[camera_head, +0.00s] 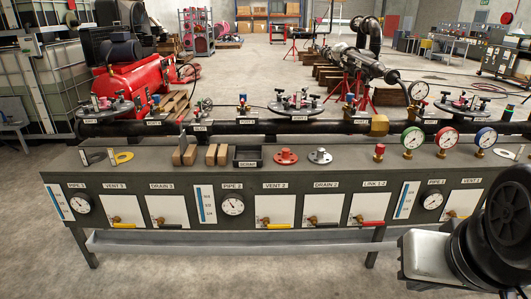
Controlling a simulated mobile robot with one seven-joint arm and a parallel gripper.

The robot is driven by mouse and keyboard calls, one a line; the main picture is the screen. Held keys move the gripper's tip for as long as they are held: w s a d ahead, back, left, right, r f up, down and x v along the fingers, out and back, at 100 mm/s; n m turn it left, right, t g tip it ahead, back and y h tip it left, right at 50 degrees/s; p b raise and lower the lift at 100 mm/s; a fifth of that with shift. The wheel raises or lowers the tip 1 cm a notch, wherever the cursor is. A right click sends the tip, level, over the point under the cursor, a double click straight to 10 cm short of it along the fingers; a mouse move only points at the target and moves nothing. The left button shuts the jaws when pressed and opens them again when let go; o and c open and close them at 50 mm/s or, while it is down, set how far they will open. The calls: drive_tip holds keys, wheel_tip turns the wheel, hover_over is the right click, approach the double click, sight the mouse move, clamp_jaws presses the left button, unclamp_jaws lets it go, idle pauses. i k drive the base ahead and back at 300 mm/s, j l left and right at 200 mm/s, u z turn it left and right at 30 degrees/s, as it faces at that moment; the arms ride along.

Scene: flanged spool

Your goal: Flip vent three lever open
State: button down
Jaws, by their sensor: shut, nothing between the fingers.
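The vent three lever (124,226) is a small yellow handle on a brass valve. It sits low on the white panel (118,207) under a small label that seems to read VENT 3, at the left of the bench front. The handle lies roughly level and points right from the valve. My gripper is not in view. Only part of my arm, a black and silver link, shows at the lower right, far from this lever.
A black-handled drain lever (174,226) is just right of it. Another yellow lever (279,226) sits mid-bench. A gauge (82,204) is to the left, and a long grey trough (235,241) runs below the levers. The floor in front is clear.

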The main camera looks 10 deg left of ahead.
sight(117, 220)
drive_tip(key=j, duration=1.35)
drive_tip(key=j+z, duration=0.1)
drive_tip(key=j, duration=1.3)
drive_tip(key=k+j, duration=0.1)
drive_tip(key=j, duration=1.25)
drive_tip(key=j+z, duration=0.1)
drive_tip(key=j, duration=1.3)
drive_tip(key=k, duration=0.1)
